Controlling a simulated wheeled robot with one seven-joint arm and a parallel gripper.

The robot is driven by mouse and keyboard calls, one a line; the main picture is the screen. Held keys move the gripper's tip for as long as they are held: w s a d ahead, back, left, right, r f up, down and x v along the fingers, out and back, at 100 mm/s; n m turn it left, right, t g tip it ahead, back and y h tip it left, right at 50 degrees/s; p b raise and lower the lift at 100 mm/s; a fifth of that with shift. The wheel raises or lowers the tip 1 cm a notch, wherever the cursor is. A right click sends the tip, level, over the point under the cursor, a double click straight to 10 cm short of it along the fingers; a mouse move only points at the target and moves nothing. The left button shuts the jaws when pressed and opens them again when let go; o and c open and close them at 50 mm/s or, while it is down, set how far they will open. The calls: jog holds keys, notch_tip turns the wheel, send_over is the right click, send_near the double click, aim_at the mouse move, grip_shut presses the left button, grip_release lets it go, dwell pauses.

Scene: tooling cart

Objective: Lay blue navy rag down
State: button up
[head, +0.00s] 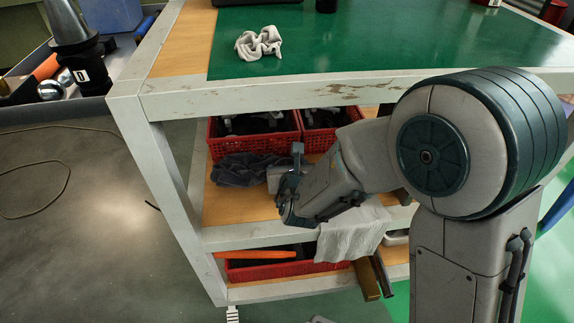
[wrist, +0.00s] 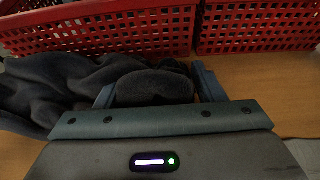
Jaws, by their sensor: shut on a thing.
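The navy rag (head: 238,170) is a dark, crumpled cloth at the left of the cart's wooden middle shelf (head: 240,205). In the wrist view the rag (wrist: 70,85) spreads out to the left, and a bunched fold of it sits between my two fingers. My gripper (wrist: 152,88) is shut on that fold, low over the shelf in front of the red baskets. In the head view my gripper (head: 285,180) is at the rag's right side, and my forearm hides part of the shelf. I cannot tell whether the held fold touches the shelf.
Two red baskets (head: 255,145) (wrist: 258,30) stand behind the rag. A white cloth (head: 350,235) hangs over the shelf's front edge. A pale rag (head: 259,43) lies on the green top. A red bin (head: 285,268) with an orange item is on the lowest shelf. White cart posts (head: 165,180) flank the opening.

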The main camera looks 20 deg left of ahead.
jog(key=shift+f, duration=0.2)
jog(key=o, duration=1)
jog(key=shift+r, duration=0.1)
jog(key=shift+r, duration=0.15)
jog(key=p+v, duration=0.3)
jog(key=v, duration=0.6)
jog(key=shift+r, duration=0.15)
jog(key=shift+s+d+f+b, duration=0.2)
jog(key=shift+f+b, duration=0.1)
jog(key=shift+b, duration=0.45)
jog(key=shift+s+b, duration=0.1)
jog(key=shift+b, duration=0.35)
jog(key=b+v, duration=0.2)
jog(key=b, duration=0.1)
jog(key=shift+s+r, duration=0.15)
jog(key=shift+r, duration=0.1)
